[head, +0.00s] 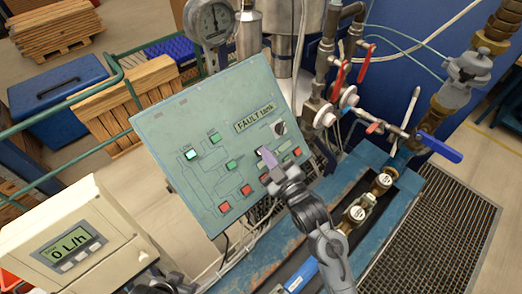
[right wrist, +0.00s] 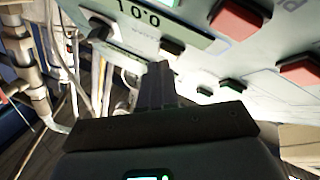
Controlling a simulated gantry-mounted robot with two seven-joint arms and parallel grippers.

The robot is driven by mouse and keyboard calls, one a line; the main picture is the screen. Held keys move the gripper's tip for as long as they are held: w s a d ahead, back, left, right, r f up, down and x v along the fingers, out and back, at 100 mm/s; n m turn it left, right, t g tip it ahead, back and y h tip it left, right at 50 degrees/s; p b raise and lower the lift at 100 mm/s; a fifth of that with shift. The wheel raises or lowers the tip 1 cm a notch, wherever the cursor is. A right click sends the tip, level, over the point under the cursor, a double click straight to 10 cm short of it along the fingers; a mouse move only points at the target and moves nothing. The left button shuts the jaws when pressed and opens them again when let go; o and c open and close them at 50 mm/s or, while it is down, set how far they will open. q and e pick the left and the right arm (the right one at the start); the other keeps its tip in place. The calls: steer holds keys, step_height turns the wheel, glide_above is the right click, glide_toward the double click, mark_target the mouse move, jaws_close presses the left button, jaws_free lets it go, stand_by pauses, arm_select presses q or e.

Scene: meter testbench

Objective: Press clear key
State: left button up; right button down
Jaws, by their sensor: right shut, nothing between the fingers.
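The sloped green control panel (head: 175,125) stands mid-picture in the head view, with a "FAULT tank" display (head: 254,117), a dark knob, and green and red keys. I cannot read which key is the clear key. My right gripper (head: 264,156) is shut and empty, its tips at the panel's right part, below the display. In the right wrist view the shut fingers (right wrist: 158,72) point toward the panel, close to a dark key (right wrist: 172,47) under a display (right wrist: 150,14). I cannot tell whether they touch it. My left gripper is not clearly seen.
A meter box (head: 75,245) reading 0 L/h stands at lower left. Pipes with red-handled valves (head: 366,63) and a blue-handled valve (head: 440,146) are right of the panel. A round gauge (head: 211,22) stands behind it. A floor grating (head: 440,235) lies at right.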

steer(key=shift+w+a+f, duration=0.15)
steer(key=shift+f, duration=0.1)
stand_by(0.6)
steer(key=shift+s+d+r+p, duration=0.4)
steer(key=shift+r+p, duration=0.15)
steer(key=shift+p, duration=0.15)
steer(key=shift+r, duration=0.1)
steer(key=s+d+r+p, duration=0.1)
steer(key=p, duration=0.1)
steer(key=s+d+r+p, duration=0.1)
steer(key=r+p, duration=0.1)
steer(key=shift+s+d+r+p, duration=0.1)
steer(key=shift+s+d+p, duration=0.2)
steer(key=shift+d, duration=0.1)
stand_by(0.4)
